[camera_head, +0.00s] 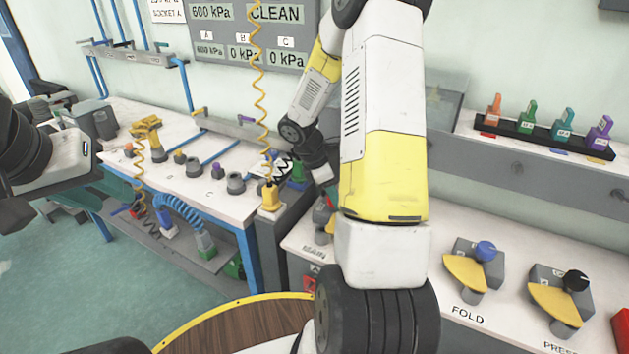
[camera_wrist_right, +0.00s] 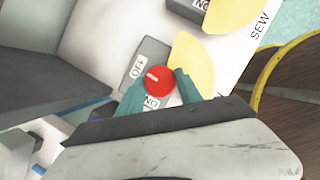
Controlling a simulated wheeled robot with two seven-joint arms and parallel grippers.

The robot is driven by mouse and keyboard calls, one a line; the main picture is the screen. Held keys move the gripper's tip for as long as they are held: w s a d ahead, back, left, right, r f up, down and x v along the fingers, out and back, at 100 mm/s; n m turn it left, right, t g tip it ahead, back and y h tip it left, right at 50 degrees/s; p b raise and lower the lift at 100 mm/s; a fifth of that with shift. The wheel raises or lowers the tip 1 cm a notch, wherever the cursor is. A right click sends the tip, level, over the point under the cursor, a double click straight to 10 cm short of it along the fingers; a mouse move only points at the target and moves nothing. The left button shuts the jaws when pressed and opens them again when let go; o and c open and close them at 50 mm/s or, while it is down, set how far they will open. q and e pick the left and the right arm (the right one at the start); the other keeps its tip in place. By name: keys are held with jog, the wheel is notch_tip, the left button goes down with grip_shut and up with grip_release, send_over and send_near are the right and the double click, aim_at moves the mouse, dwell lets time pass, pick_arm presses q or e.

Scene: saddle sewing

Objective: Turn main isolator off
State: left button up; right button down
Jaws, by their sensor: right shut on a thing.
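The main isolator's red round knob (camera_wrist_right: 158,83) sits on a grey block (camera_wrist_right: 139,63) with an OFF label at its upper left and an ON label below. A pale mark on the knob lies on its upper-left side, the side of the OFF label. A yellow plate (camera_wrist_right: 193,62) is beside the block. My right gripper (camera_wrist_right: 161,79) is shut on the knob, a teal finger at each side. In the head view my right arm hides most of the isolator, by the MAIN label. My left gripper (camera_head: 58,163) is at the left edge, away from it; its fingers are unclear.
FOLD (camera_head: 485,250) and PRESS (camera_head: 575,282) switches with yellow plates stand on the bench to the right. A rack (camera_head: 540,140) of coloured handles is behind. A yellow coiled hose (camera_head: 258,85) hangs near my right wrist. A workbench (camera_head: 190,180) stands at the left.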

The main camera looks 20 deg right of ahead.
jog(key=shift+n+t, duration=0.3)
jog(key=shift+n, duration=0.3)
jog(key=c, duration=0.8)
grip_release()
jog(key=shift+r, duration=0.1)
jog(key=v, duration=0.7)
jog(key=shift+a+r, duration=0.2)
jog(key=shift+r, duration=0.1)
